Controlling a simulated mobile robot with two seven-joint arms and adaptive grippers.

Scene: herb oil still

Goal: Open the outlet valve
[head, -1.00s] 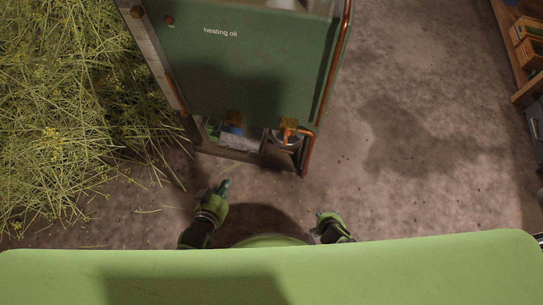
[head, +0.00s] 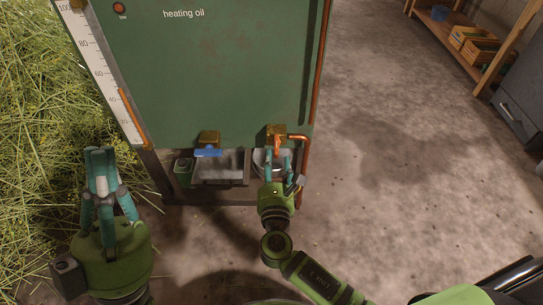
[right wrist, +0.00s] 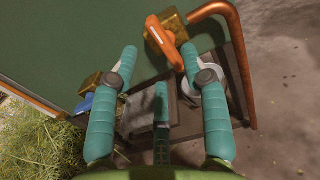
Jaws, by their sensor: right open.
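The green tank (head: 220,80) marked "heating oil" has two brass valves low on its front. The left valve (head: 208,138) has a blue lever (head: 208,153). The right valve (head: 276,131) joins a copper pipe and has an orange lever, clearest in the right wrist view (right wrist: 165,42). I cannot tell by label which is the outlet valve. My right gripper (head: 278,163) is open just in front of the right valve. In the right wrist view its fingertips (right wrist: 159,52) lie either side of the orange lever's lower end; contact is unclear. My left gripper (head: 100,155) is raised left of the valves, holding nothing visible.
A grey metal tray (head: 233,180) and a round pale container (head: 259,167) sit under the valves. The copper pipe (head: 303,160) bends down at the right. Cut herbs (head: 35,150) pile up at the left. The concrete floor (head: 400,180) at right is clear.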

